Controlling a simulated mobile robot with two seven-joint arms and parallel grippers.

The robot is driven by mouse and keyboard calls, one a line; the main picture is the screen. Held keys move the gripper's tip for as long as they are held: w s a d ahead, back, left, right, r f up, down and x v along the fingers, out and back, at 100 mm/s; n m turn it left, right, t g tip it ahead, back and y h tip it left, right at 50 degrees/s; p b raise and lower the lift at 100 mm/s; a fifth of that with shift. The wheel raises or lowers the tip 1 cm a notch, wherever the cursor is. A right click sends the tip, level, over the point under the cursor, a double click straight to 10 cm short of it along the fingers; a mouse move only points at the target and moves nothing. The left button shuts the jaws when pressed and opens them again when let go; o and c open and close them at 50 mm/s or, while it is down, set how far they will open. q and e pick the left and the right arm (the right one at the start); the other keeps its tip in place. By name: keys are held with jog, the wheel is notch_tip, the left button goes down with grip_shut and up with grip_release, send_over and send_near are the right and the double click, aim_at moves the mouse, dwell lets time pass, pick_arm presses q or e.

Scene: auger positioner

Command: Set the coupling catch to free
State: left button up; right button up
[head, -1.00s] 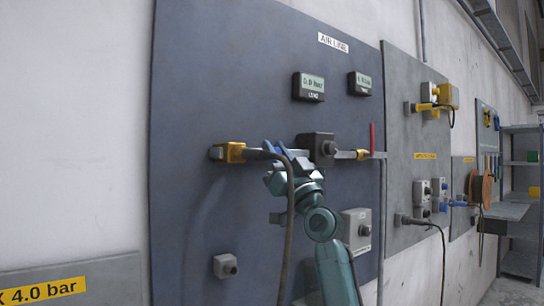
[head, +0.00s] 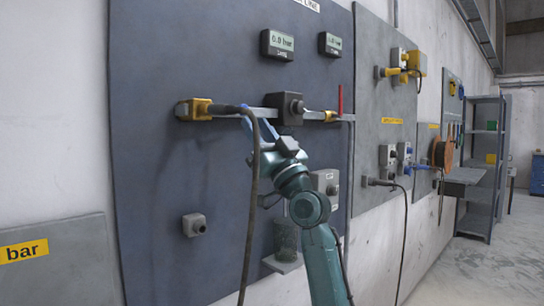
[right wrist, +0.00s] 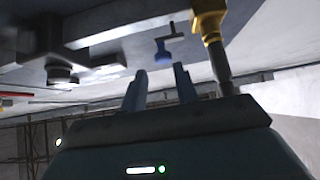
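A yellow coupling (head: 196,109) sits at the left end of a grey bar on the blue-grey panel, with a dark hose (head: 254,185) hanging from it. In the right wrist view the yellow coupling (right wrist: 208,22) is at the upper right. A small blue part on a grey crank-shaped piece (right wrist: 163,50) shows beyond my fingertips; I cannot tell for sure that it is the catch. My right gripper (right wrist: 160,77) is open and empty, its two blue fingers apart. In the head view my right gripper (head: 265,130) is just below the bar, beside the hose. My left gripper is out of view.
A dark box with a knob (head: 286,108) sits mid-bar, with a red lever (head: 340,99) at the right. Two gauges (head: 278,44) are above. A grey knob box (head: 194,225) and a jar on a shelf (head: 286,240) are lower down. The hose hangs close to my arm.

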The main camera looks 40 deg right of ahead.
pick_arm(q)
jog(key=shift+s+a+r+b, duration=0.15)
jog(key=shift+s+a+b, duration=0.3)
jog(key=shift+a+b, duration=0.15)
pick_arm(e)
jog(key=v, duration=0.7)
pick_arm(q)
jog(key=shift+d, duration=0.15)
